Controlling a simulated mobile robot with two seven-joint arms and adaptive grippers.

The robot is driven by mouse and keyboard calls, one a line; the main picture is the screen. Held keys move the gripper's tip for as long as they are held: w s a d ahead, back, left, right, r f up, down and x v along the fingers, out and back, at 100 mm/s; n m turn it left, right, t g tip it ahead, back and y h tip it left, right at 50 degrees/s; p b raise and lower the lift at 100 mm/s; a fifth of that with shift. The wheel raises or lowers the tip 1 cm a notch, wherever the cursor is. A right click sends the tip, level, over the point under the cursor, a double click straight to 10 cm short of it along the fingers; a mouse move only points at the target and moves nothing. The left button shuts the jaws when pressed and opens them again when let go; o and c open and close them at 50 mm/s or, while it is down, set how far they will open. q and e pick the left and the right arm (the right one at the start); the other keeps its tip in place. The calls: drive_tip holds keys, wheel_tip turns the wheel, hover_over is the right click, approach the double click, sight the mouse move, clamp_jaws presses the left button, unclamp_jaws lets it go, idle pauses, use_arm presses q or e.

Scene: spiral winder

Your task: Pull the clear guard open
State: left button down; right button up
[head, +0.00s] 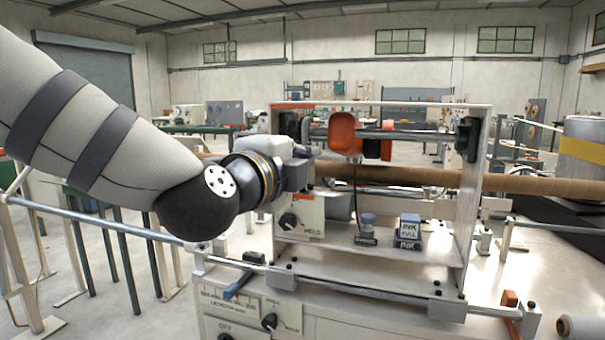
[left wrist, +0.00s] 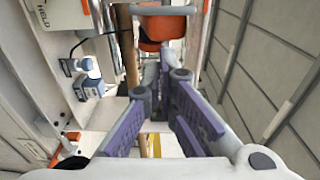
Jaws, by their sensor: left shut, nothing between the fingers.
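The winder's upright pale frame (head: 478,200) stands in the middle of the head view. It surrounds an orange part (head: 343,134) and a brown tube (head: 400,176). The clear guard's see-through panel cannot be made out with certainty against the frame opening. My left gripper (head: 303,170) is at the frame's left side, in front of the tube's left part, and its fingertips are hard to see there. In the left wrist view its purple-padded fingers (left wrist: 165,72) converge at the tips with nothing between them. The orange part (left wrist: 160,28) shows beyond them. My right gripper is not in view.
A metal rail (head: 350,283) runs along the front, with a blue lever (head: 238,285) at its left and an orange piece (head: 509,299) at its right. Ink containers (head: 408,231) sit inside the frame. A dark roll (head: 578,328) lies at the lower right.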

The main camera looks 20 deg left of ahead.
use_arm(q)
drive_tip(key=w+f, duration=0.1)
drive_tip(key=w, duration=0.9)
drive_tip(key=shift+s+a+r, duration=0.2)
drive_tip(key=shift+s+a, duration=0.3)
drive_tip(key=shift+a, duration=0.15)
drive_tip(key=shift+s+a+r, duration=0.2)
drive_tip(key=shift+s+a, duration=0.25)
drive_tip(key=shift+a, duration=0.15)
